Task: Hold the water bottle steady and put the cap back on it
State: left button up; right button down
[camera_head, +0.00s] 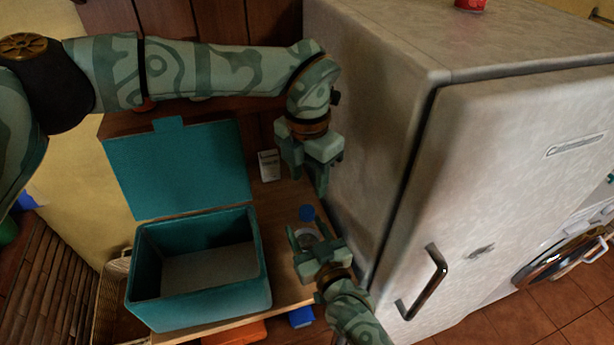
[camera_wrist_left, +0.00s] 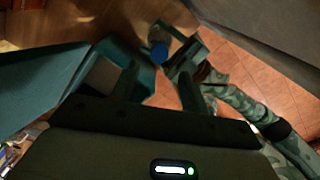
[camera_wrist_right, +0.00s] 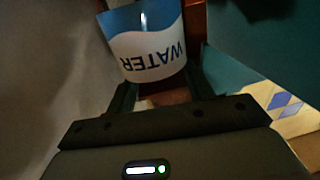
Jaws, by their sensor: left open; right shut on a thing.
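The water bottle, with a blue-and-white label reading WATER, stands between the fingers of my right gripper (camera_head: 307,236), which is shut on it. The label shows large in the right wrist view (camera_wrist_right: 145,55). A round blue cap (camera_head: 307,212) shows at the bottle's top end in the head view, and as a blue disc in the left wrist view (camera_wrist_left: 158,53). I cannot tell whether it is seated on the neck. My left gripper (camera_head: 308,180) is open and empty, pointing down just above and behind the cap, apart from it.
An open teal box (camera_head: 262,285) with its lid (camera_head: 180,170) raised takes up the left of the wooden table (camera_head: 284,255). A small white carton (camera_head: 269,165) stands at the back. The grey fridge (camera_head: 372,130) rises close on the right. A red can (camera_head: 470,5) stands on the fridge.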

aim_at(307, 210)
pick_arm(q)
jog(key=n, duration=0.3)
jog(key=shift+s+a, duration=0.1)
jog(key=shift+f, duration=3.95)
grip_shut()
jog(key=shift+o, duration=0.8)
grip_release()
